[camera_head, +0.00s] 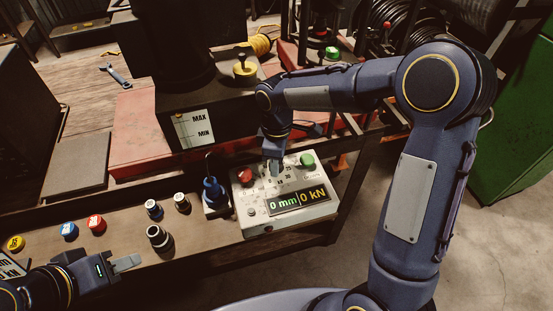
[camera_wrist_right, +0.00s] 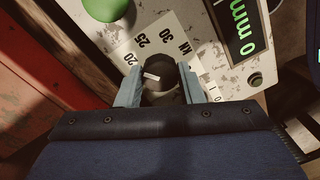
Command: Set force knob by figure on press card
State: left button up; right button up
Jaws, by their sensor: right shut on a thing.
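The control box (camera_head: 250,222) stands on the bench with a display reading 0 mm (camera_head: 283,203) and 0 kN (camera_head: 313,195). My right gripper (camera_head: 274,168) comes down on its dial. In the right wrist view, its fingers (camera_wrist_right: 162,88) are shut on the dark force knob (camera_wrist_right: 160,92), whose white mark (camera_wrist_right: 152,76) lies on the side toward the 20. Figures 20, 25 and 30 kN show on the dial plate (camera_wrist_right: 160,40).
The box has a red button (camera_head: 245,175) and a green button (camera_head: 307,160).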

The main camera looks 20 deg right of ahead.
jog(key=shift+n, duration=0.9)
jog(key=o, duration=1)
jog(key=r, duration=0.7)
jog(key=shift+w, duration=0.2)
jog(key=shift+r, duration=0.45)
